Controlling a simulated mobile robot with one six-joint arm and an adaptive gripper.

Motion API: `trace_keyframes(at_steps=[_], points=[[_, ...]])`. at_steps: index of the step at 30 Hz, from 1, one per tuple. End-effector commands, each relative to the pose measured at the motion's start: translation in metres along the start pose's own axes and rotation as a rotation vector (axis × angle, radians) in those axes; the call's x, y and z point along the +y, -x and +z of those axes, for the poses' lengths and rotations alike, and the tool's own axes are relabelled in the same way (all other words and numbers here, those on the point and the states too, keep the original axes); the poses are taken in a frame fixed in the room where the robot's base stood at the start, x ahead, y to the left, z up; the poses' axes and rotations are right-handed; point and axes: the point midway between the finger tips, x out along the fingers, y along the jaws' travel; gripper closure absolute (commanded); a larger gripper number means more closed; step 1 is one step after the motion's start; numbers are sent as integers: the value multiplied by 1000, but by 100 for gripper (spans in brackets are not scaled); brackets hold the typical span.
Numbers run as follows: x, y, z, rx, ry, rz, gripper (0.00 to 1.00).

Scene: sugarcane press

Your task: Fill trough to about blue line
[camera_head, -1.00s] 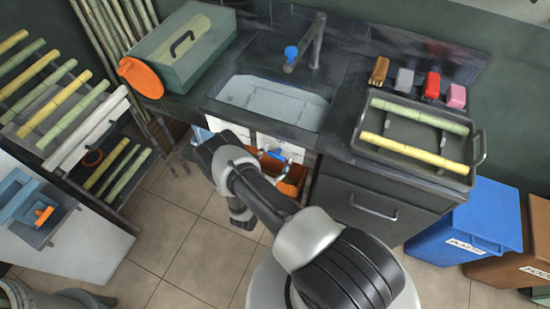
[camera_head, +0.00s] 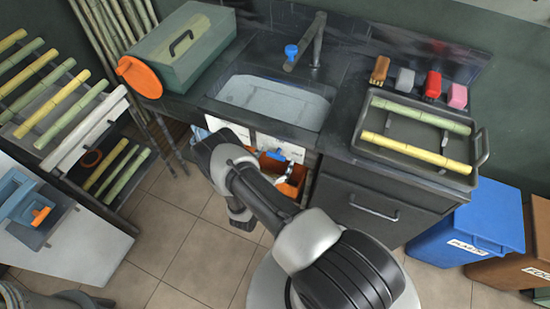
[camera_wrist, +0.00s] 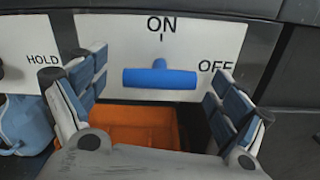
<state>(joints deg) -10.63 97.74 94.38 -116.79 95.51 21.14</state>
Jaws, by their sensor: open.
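My gripper (camera_wrist: 155,78) is open, with its two padded fingers to the left and right of a blue T-shaped handle (camera_wrist: 160,76). Nothing is held between them. The pale trough-like sink basin (camera_head: 318,112) is set in the dark counter. No blue line can be made out in it, and its water level cannot be told.
A faucet with a blue knob (camera_head: 291,52) stands behind the basin. An orange bin (camera_wrist: 130,122) is below the panel. A grey tray (camera_head: 399,131) of cane pieces is on the right counter, a green box (camera_head: 190,55) on the left. A light blue container (camera_wrist: 25,125) is at lower left.

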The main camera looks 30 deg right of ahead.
Motion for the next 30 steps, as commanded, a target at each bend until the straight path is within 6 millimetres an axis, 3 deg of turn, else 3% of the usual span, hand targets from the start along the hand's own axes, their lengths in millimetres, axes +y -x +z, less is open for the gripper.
trace_keyframes(at_steps=[4,8,21,30], points=[[0,3,0,0,0,1,9],[2,18,-1,2,1,5,9],[1,103,0,1,0,6,9],[0,120,0,0,0,0,9]])
